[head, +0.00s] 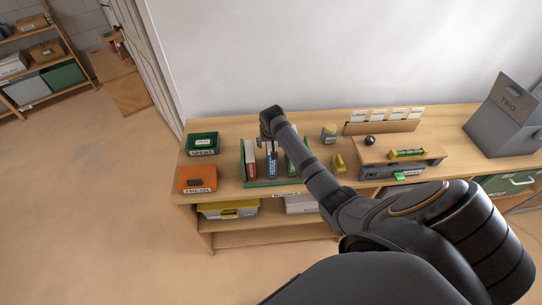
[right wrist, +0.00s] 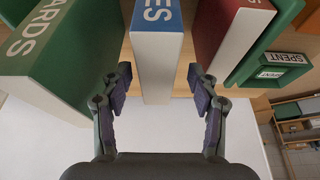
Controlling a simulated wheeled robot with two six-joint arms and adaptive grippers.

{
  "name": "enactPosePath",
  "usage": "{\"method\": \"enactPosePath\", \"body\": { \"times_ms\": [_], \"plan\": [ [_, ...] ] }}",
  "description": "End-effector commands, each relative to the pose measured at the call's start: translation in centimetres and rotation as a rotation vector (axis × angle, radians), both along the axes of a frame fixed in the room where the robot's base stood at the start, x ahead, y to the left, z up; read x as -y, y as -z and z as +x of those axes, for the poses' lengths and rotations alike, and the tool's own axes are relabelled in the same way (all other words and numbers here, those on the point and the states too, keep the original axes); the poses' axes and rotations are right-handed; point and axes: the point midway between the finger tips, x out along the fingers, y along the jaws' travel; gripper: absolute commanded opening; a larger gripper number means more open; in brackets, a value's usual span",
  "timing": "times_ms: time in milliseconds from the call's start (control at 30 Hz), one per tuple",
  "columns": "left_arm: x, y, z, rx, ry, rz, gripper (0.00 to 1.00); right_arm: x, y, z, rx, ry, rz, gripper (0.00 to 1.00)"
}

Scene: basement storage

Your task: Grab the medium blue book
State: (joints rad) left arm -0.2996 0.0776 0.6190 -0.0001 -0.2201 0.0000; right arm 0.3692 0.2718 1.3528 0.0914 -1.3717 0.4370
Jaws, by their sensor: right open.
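The blue book (head: 272,165) stands upright in a green rack (head: 262,184) on the wooden bench, between a red book (head: 250,160) and a green book (head: 303,160). In the right wrist view the blue book (right wrist: 157,50) is in the middle, with the green book (right wrist: 75,50) at left and the dark red book (right wrist: 230,35) at right. My right gripper (right wrist: 156,80) is open, its two fingers on either side of the blue book's near end. In the head view my right gripper (head: 268,128) is at the books' tops. Contact cannot be told. My left gripper is not in view.
A green SPENT tray (head: 202,145) and an orange FRESH tray (head: 197,179) stand left of the rack. A yellow-lidded jar (head: 329,133) and a yellow object (head: 339,163) stand to the right. A grey bin marked TWO (head: 505,118) is at far right. The wall is behind.

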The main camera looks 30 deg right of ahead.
Motion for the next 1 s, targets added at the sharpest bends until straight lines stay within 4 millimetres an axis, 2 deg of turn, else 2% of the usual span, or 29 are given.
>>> {"method": "enactPosePath", "body": {
  "times_ms": [133,200,333,1000],
  "plan": [
    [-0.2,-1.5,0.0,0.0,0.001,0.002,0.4,0.6,1.7,0.6,-0.005,0.001,0.002,0.6],
    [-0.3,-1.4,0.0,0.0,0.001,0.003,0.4,0.9,2.9,0.9,-0.003,0.002,0.003,0.6],
    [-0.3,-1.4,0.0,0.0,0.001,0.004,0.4,1.1,4.0,1.3,-0.002,0.001,0.001,0.6],
    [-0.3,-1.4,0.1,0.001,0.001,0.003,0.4,1.1,4.6,1.4,-0.001,0.0,0.0,0.6]
  ]
}}
